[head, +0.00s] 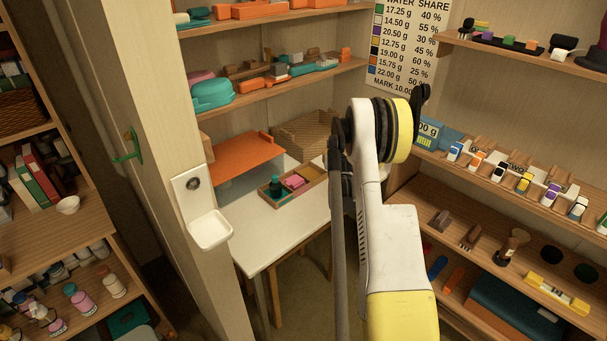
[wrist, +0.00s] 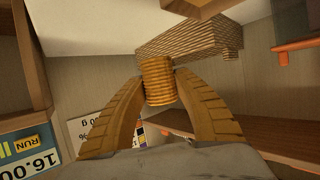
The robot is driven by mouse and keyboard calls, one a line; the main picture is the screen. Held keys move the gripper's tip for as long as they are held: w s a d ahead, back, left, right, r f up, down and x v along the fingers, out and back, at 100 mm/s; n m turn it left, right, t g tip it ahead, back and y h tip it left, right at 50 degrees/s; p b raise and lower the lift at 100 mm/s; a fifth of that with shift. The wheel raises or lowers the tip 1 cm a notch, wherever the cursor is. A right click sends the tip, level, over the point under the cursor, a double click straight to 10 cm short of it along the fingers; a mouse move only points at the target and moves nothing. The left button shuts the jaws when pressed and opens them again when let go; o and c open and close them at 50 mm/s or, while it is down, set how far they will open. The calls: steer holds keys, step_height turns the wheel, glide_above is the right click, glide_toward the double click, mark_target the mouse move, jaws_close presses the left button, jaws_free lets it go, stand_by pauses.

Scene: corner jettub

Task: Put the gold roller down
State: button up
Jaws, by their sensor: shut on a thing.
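The gold roller (wrist: 158,80) is a short ridged cylinder. In the wrist view it sits between the tips of the two fingers of my gripper (wrist: 159,94), which is shut on it. The roller is held in the air, apart from the surfaces around it. In the head view my arm hides the roller and the fingers. A white table (head: 270,238) stands left of my arm in the head view; a white surface (wrist: 85,25) fills the top of the wrist view.
A wooden tray (head: 314,184) with a teal jar and a pink piece lies on the table. Behind are an orange-topped box (head: 240,155) and a woven box (head: 305,130). The table's front is bare. A shelf of small labelled items (head: 524,182) is at right; a post (head: 165,150) stands left.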

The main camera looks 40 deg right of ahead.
steer(key=b, duration=0.4)
glide_above(310, 176)
step_height(310, 176, down, 6)
steer(key=shift+f, duration=0.1)
step_height(310, 176, down, 4)
steer(key=shift+f+b, duration=0.1)
steer(key=shift+b, duration=0.85)
steer(key=o, duration=0.9)
steer(key=shift+c, duration=0.2)
